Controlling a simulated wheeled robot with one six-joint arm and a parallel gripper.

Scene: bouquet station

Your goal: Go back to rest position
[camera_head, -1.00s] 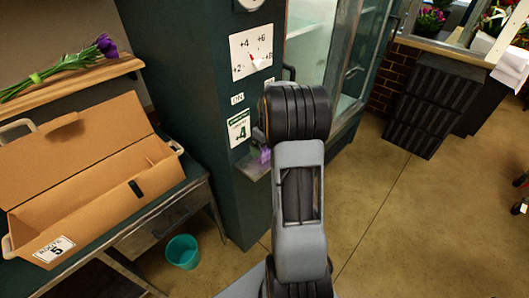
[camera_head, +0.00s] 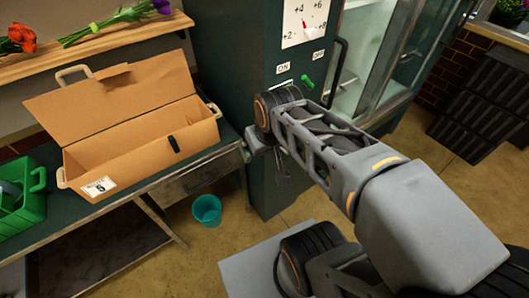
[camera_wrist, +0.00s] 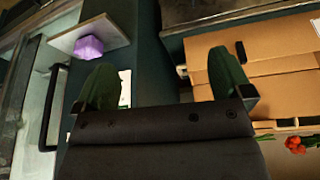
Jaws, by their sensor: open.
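My gripper (camera_wrist: 164,84) is open in the wrist view, its two green fingers wide apart with nothing held between them. In the head view my arm reaches from the lower right toward the teal cabinet (camera_head: 240,60), and its end is in front of the cabinet. The fingers are not clear there. In the wrist view a purple block-like item (camera_wrist: 89,47) sits on a small pale shelf (camera_wrist: 108,30), apart from the fingers.
An open cardboard box (camera_head: 130,150) stands on the workbench (camera_head: 160,195) beside a green caddy (camera_head: 30,205). Flowers (camera_head: 110,20) lie on a wooden shelf above. A teal bin (camera_head: 207,210) is on the floor. A green lever (camera_head: 307,82) is on the cabinet. Black crates (camera_head: 480,110) stand right.

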